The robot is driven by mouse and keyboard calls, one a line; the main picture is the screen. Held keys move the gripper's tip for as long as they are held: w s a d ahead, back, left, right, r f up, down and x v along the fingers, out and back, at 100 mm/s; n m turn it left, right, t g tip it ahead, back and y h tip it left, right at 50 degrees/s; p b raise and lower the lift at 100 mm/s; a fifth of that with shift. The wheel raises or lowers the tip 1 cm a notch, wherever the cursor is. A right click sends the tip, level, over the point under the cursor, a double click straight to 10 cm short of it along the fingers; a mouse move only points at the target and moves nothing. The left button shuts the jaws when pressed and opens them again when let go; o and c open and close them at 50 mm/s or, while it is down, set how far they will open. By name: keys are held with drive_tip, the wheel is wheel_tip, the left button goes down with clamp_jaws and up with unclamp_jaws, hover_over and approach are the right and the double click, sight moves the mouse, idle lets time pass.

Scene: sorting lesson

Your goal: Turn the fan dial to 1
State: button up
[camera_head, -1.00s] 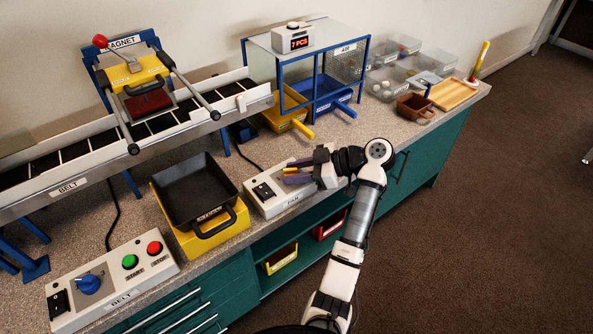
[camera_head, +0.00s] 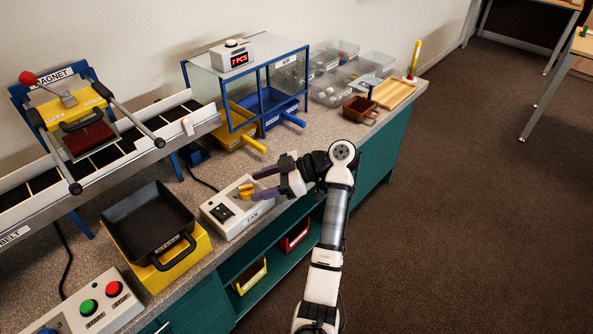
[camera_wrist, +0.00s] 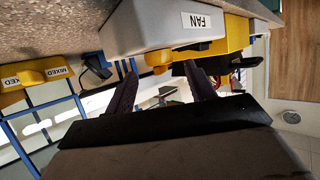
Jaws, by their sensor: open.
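The white fan control box (camera_head: 227,220) stands on the counter's front edge, with a black switch (camera_head: 222,212) on its left part. The yellow fan dial (camera_head: 245,191) sits on its right part. My gripper (camera_head: 260,184) is open just right of the dial, its two dark purple fingers pointing left at it. In the wrist view, the dial (camera_wrist: 157,63) shows on the box (camera_wrist: 150,25) between and just beyond the open fingertips (camera_wrist: 160,70). I cannot tell whether a finger touches it. The dial's number marks cannot be read.
A black tray (camera_head: 130,222) on a yellow base stands left of the fan box. The belt panel (camera_head: 118,312) with green and red buttons is at the front left. A yellow bin (camera_head: 235,132) and blue bin (camera_head: 285,108) stand behind. Open floor lies right.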

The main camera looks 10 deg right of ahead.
drive_tip(key=v, duration=1)
drive_tip(key=shift+d+b, duration=0.25)
drive_tip(key=shift+b, duration=0.2)
drive_tip(key=shift+s+r, duration=0.1)
drive_tip(key=shift+r, duration=0.05)
